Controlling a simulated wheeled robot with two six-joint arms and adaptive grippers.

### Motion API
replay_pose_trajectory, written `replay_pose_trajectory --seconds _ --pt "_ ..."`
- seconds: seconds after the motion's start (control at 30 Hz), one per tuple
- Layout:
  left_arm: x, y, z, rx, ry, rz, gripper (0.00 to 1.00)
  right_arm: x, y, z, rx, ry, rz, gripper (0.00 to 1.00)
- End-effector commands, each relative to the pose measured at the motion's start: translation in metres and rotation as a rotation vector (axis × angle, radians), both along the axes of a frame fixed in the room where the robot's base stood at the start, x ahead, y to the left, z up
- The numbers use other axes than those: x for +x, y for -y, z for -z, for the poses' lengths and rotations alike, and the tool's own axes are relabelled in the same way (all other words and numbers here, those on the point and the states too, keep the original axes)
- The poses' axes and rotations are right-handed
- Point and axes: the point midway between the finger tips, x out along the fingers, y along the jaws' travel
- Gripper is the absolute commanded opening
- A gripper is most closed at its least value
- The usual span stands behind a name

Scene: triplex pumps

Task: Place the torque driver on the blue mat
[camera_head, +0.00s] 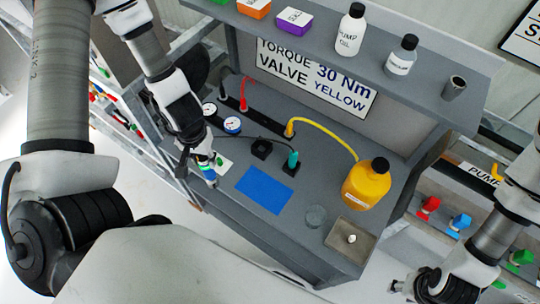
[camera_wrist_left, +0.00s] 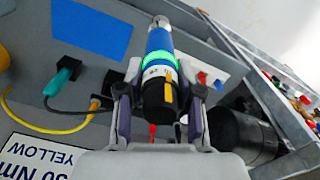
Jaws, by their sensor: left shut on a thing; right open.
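The torque driver (camera_wrist_left: 160,62) is a blue cylinder with a glowing green ring, a black end and a silver tip. My left gripper (camera_wrist_left: 160,100) is shut on it, with a finger on each side. In the head view the driver (camera_head: 207,171) is at the bench's left front, left of the blue mat. The blue mat (camera_head: 264,190) lies flat and bare on the grey bench; it also shows at the upper left of the left wrist view (camera_wrist_left: 90,28). My right gripper (camera_head: 405,287) is open at the lower right, away from the bench, partly cut off.
A teal-handled item (camera_head: 292,160) stands in a black block behind the mat. A yellow bottle (camera_head: 366,185), a clear round dish (camera_head: 316,215) and a tray (camera_head: 352,240) are to the right. Gauges (camera_head: 232,125) and a yellow hose (camera_head: 335,133) are behind. A shelf (camera_head: 330,45) overhangs the back.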

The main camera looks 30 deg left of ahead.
Motion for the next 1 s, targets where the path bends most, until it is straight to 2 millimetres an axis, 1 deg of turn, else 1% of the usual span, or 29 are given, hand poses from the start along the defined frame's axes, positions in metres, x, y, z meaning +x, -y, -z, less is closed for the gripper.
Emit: replay_pose_trajectory --seconds 0.17,0.2,0.27,0.3,0.4,0.57,0.63,0.67,0.73,0.83,0.87,1.0 --pt "0.012 0.024 0.004 0.006 -0.005 0.016 0.0 -0.001 0.0 0.002 0.0 -0.002 0.0 0.43" --pt "0.018 0.032 0.007 0.006 0.002 0.015 0.0 -0.001 0.0 0.008 0.0 -0.001 0.0 0.43" --pt "0.024 0.044 0.009 0.007 -0.001 0.016 0.0 -0.001 0.0 0.013 0.0 -0.002 0.0 0.43" --pt "0.029 0.051 0.018 0.005 0.002 0.014 0.0 -0.001 0.0 0.032 0.0 -0.001 0.0 0.43" --pt "0.038 0.067 0.023 0.007 0.005 0.01 0.0 -0.001 0.0 0.065 0.0 -0.002 0.0 0.43" --pt "0.051 0.092 0.025 0.008 0.006 0.007 0.0 -0.001 0.0 0.109 0.0 -0.001 0.0 0.43" --pt "0.06 0.107 0.026 0.01 0.007 0.008 0.0 -0.001 0.0 0.126 0.0 -0.001 0.0 0.43" --pt "0.063 0.114 0.026 0.009 0.007 0.008 0.0 -0.001 0.0 0.132 0.0 -0.001 0.0 0.43" --pt "0.069 0.126 0.019 0.008 0.002 0.005 0.0 -0.002 0.0 0.13 0.0 -0.002 0.0 0.43" --pt "0.073 0.136 0.018 0.003 -0.001 0.003 0.0 -0.001 0.0 0.133 0.0 -0.001 0.0 0.43" --pt "0.074 0.138 0.021 0.002 -0.001 0.001 0.0 -0.001 0.0 0.136 0.0 -0.001 0.0 0.43" --pt "0.073 0.138 0.047 0.0 -0.003 0.001 0.0 -0.001 0.0 0.158 0.0 -0.001 0.0 0.43"
